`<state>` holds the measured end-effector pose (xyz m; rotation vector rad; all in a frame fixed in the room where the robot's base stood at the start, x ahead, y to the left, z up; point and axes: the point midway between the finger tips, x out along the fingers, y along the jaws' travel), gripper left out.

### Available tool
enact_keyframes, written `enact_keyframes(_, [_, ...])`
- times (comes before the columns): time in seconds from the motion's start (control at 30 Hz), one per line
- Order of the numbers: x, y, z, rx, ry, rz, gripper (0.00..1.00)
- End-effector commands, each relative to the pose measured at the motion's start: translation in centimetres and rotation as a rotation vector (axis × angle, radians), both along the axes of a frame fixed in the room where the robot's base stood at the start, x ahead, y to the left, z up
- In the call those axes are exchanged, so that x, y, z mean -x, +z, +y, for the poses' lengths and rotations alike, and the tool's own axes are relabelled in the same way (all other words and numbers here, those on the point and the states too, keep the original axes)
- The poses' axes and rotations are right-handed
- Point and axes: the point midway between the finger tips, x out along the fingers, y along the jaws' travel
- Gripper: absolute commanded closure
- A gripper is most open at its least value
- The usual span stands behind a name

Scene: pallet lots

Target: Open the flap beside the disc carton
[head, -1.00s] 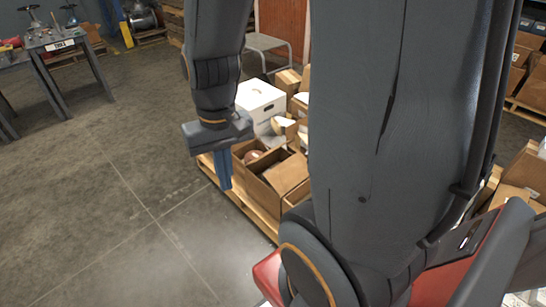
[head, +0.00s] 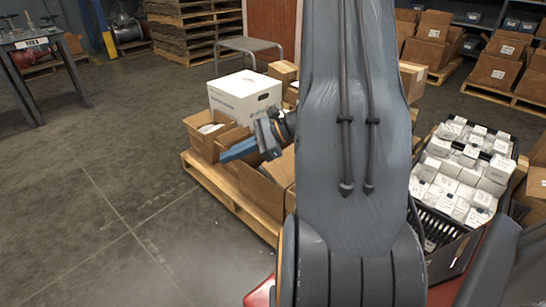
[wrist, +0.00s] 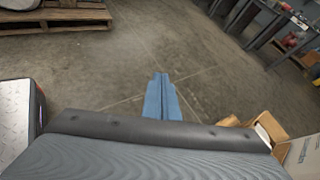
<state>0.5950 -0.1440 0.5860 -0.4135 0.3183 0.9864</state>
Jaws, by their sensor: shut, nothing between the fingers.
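My gripper (head: 238,150) is shut and empty, with its blue fingers pointing left, over the brown cartons on the pallet. It also shows in the wrist view (wrist: 162,97), with bare floor beyond it. A brown open carton (head: 248,183) sits under the fingers at the pallet's front. Its inside is mostly hidden by my gripper and arm. Another open carton (head: 200,141) with something white in it stands behind, to the left. I cannot tell which carton holds discs. I cannot tell whether the fingers touch a flap.
A wooden pallet (head: 225,197) bears the cartons and a white box (head: 243,92). A grey step stool (head: 248,48) stands behind. A black crate (head: 440,232) of small white boxes is at the right. A workbench (head: 35,42) is at the left. The floor on the left is clear.

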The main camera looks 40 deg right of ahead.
Motion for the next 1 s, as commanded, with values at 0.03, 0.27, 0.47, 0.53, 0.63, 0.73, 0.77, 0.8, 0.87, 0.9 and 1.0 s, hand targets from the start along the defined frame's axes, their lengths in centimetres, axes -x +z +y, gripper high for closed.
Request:
enact_keyframes(0.03, [-1.3, -2.7, -2.5, -0.051, -0.091, -0.011, 1.00])
enact_keyframes(0.27, [-4.4, -9.1, -14.4, -0.250, -0.482, -0.115, 1.00])
enact_keyframes(0.47, [-3.8, -13.7, -24.0, -0.367, -0.755, -0.223, 1.00])
enact_keyframes(0.53, [-3.3, -14.7, -26.3, -0.391, -0.819, -0.254, 1.00])
enact_keyframes(0.63, [-2.7, -15.5, -28.5, -0.412, -0.879, -0.284, 1.00])
enact_keyframes(0.73, [-2.5, -15.9, -29.5, -0.422, -0.907, -0.298, 1.00])
enact_keyframes(0.77, [-2.6, -15.9, -29.6, -0.423, -0.910, -0.300, 1.00])
enact_keyframes(0.8, [-2.9, -15.9, -29.6, -0.424, -0.912, -0.301, 1.00])
enact_keyframes(0.87, [-3.6, -15.9, -29.6, -0.423, -0.911, -0.302, 1.00])
enact_keyframes(0.9, [-4.1, -15.9, -29.4, -0.423, -0.909, -0.302, 1.00])
enact_keyframes(1.0, [-5.9, -16.0, -29.3, -0.422, -0.908, -0.302, 1.00])
